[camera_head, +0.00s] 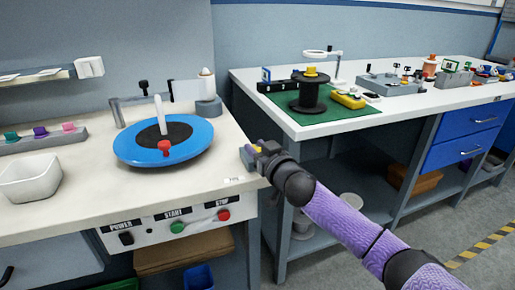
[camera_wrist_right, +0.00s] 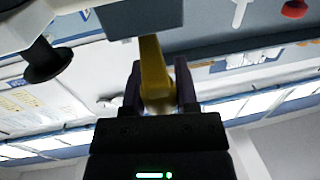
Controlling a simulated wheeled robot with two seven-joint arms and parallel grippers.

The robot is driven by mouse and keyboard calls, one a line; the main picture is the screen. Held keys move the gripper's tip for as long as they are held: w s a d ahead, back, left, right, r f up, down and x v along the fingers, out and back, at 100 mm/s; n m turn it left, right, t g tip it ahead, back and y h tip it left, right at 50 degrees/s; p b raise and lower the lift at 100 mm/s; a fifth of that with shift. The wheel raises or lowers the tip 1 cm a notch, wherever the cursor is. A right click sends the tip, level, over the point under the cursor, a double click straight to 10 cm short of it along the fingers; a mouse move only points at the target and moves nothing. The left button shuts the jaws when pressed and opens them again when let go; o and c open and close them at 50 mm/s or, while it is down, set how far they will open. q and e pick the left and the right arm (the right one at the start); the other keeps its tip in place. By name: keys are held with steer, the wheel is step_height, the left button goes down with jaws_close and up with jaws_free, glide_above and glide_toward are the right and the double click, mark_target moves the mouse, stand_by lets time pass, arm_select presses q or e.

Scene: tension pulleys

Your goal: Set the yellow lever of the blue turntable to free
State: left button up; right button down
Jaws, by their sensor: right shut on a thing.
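The blue turntable (camera_head: 135,152) sits on the left bench, with a black centre, an upright white post and a red knob (camera_head: 164,147). The yellow lever (camera_head: 257,149) is at the bench's right edge, to the right of the disc, by a small grey block (camera_head: 246,157). My right gripper (camera_head: 259,151) is there, mostly hiding the lever. In the right wrist view the yellow lever (camera_wrist_right: 152,70) comes from the grey-blue block (camera_wrist_right: 140,18) and lies between the fingers of my right gripper (camera_wrist_right: 158,92), which is shut on it. My left gripper is not in view.
The bench front has a panel with a green START button (camera_head: 177,227) and a red STOP button (camera_head: 223,215). A white bin (camera_head: 30,180) stands at the left. The right bench holds a black spool (camera_head: 313,97) on a green mat (camera_head: 345,112). A gap separates the benches.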

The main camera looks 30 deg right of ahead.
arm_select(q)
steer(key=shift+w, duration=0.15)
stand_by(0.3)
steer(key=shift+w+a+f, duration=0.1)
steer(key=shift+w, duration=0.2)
